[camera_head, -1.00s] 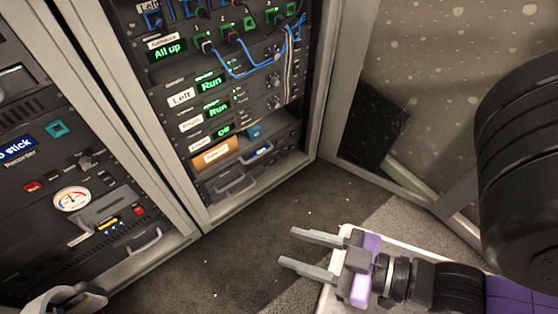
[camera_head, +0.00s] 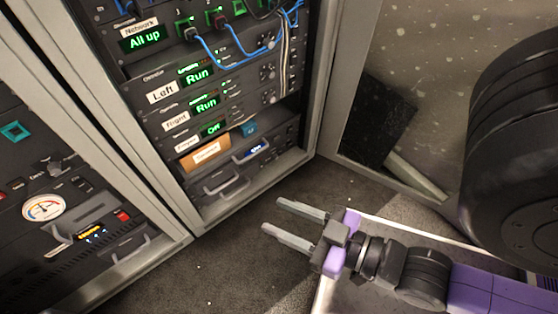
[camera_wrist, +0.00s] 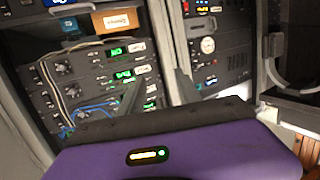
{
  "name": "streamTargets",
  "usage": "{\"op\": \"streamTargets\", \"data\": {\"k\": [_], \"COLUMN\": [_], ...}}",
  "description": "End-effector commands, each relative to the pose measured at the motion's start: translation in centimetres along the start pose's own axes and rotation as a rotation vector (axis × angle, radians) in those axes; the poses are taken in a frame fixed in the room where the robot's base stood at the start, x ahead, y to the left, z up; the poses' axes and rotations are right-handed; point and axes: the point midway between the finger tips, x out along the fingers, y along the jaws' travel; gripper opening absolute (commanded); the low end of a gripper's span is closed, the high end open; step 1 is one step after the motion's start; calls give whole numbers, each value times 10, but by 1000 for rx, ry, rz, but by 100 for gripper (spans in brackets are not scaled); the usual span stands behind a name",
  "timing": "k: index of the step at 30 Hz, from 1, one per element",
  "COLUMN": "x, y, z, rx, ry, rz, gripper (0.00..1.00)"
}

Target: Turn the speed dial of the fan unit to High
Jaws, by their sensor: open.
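I cannot make out any label naming the fan unit or its speed dial. In the head view, the right rack holds units with green displays: a unit labelled Left (camera_head: 163,92) reading Run, a unit labelled Right (camera_head: 176,122) reading Run, and a third display (camera_head: 213,128) reading Off. Small dark knobs (camera_head: 268,97) sit at the right of the Run units. My gripper (camera_head: 270,216) is open and empty, over the floor in front of the rack, apart from it. In the wrist view its fingers (camera_wrist: 156,84) point toward the racks.
An orange-brown box (camera_head: 205,156) and a blue item sit on a shelf below. Blue cables (camera_head: 235,62) hang across the upper units. The left rack carries a round gauge (camera_head: 43,208) and a dark knob. Carpet (camera_head: 235,245) before the racks is clear.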

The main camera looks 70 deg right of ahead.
Motion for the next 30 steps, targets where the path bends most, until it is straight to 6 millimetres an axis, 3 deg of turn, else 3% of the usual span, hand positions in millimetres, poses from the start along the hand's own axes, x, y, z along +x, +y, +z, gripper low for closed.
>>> {"op": "streamTargets", "data": {"k": [5, 11, 21, 30], "x": [23, 64, 139, 182], "y": [19, 57, 162, 272], "z": [18, 60, 153, 231], "rx": [3, -30, -195, -389], "ry": [24, 43, 2, -118], "rz": [89, 232, 487, 636], "gripper": [40, 40, 40, 40]}}
